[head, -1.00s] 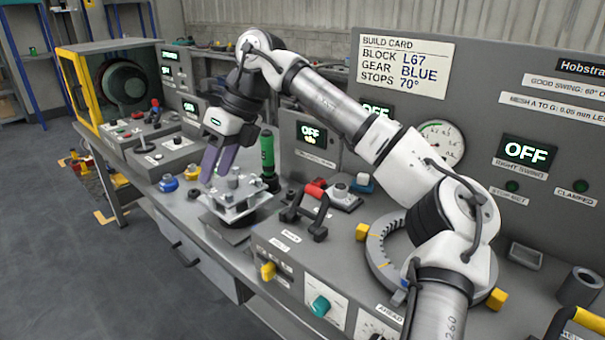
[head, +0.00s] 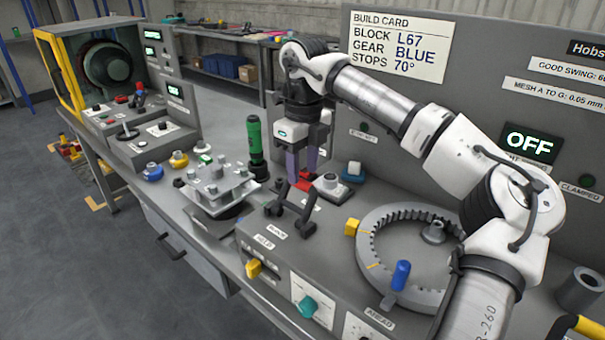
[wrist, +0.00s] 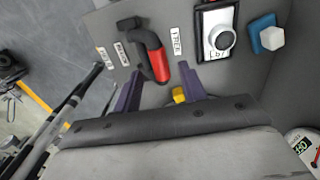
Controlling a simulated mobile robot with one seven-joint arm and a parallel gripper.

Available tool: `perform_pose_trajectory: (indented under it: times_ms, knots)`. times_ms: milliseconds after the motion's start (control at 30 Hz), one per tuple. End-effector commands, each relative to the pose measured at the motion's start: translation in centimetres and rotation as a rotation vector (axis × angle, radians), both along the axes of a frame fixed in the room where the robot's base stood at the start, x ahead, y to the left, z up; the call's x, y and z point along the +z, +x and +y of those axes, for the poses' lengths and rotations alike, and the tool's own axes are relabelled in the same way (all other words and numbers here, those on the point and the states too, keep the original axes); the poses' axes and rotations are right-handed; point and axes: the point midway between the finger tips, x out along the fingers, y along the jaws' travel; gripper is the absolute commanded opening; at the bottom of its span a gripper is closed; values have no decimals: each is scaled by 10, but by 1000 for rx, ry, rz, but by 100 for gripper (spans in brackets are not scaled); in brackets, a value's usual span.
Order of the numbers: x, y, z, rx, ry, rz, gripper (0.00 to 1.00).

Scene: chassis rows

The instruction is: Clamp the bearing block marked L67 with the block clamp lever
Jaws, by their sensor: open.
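The bearing block (head: 331,186) is a pale block with a round boss, on a dark seat in the bench; in the wrist view its front (wrist: 219,42) bears a partly legible mark that looks like L67. The lever (head: 290,205) beside it, to its left, has a black frame and a red grip; the red grip (wrist: 158,64) also shows in the wrist view. My gripper (head: 303,174) is open and points down over the red grip. In the wrist view its fingertips (wrist: 162,72) are on either side of the grip's near end; contact cannot be told.
A blue-and-white knob (head: 353,172) stands right of the block. A plate with several posts (head: 217,188) and a green handle (head: 254,140) stand to the left. A toothed ring (head: 370,270) with a blue peg lies to the right. The panel (head: 470,110) rises behind.

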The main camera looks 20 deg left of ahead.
Motion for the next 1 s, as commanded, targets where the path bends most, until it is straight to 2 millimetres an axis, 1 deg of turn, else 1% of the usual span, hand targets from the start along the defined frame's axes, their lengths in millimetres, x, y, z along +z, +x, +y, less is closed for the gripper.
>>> perform_pose_trajectory:
  times_ms: [33, 100, 200, 333, 533, 567, 867, 1000]
  knots:
    - [-7, 0, 0, 1, -1, 3, 42]
    - [-15, 0, 0, 0, 0, 2, 42]
    - [-23, -1, 0, 0, 0, 0, 42]
    - [-27, -1, 0, 0, 0, 0, 42]
    - [-28, -1, 0, 0, 0, 0, 42]
    - [-27, -1, 0, 0, 0, 0, 40]
    - [-27, -1, 1, 0, 0, 0, 1]
    - [-27, -1, 1, 0, 0, 0, 0]
